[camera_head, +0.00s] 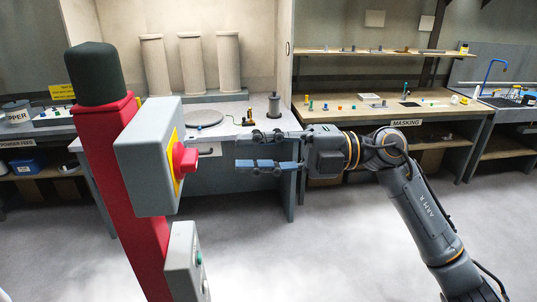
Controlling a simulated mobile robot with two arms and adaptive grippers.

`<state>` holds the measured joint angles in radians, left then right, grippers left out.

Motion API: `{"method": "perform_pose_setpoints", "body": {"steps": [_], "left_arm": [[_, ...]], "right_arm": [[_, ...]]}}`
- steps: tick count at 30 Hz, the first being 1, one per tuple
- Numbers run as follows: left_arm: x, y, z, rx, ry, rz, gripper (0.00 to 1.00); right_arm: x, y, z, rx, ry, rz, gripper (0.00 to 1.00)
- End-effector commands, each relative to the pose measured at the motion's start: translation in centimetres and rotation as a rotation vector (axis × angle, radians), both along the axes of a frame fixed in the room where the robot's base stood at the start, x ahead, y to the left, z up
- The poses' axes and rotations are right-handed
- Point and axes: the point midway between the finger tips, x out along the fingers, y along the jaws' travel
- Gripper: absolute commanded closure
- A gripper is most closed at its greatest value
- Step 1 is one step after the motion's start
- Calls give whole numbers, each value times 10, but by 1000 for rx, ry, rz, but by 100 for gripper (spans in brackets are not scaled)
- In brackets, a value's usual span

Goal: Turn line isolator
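The line isolator is a grey box (145,160) on a red post (112,165) with a black cap (95,74). A red knob (186,159) sticks out from a yellow plate (172,158) on the box's right face. My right gripper (240,151) comes in from the right, with its fingers pointing left toward the knob. Its two fingers are apart with nothing between them. A gap shows in the picture between the fingertips and the knob. My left gripper is not in view.
Behind are a bench with pale cylinders (190,62) and a bench labelled MASKING (406,123) with small parts. Grey floor (300,255) is open at the front right.

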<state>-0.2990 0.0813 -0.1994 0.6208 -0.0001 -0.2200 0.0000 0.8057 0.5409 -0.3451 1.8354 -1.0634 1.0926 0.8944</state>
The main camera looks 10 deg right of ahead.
Motion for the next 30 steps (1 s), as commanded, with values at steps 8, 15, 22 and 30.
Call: {"method": "perform_pose_setpoints", "body": {"steps": [8, 15, 22, 30], "left_arm": [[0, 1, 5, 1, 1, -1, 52], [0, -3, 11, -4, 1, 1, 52], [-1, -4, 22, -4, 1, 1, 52], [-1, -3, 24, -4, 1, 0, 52]], "right_arm": [[-12, 16, 5, -58, -40, 17, 70], [-12, 49, 6, -55, -39, 18, 70], [-12, 73, 6, -55, -38, 15, 70], [-11, 81, 4, -54, -39, 13, 84]]}}
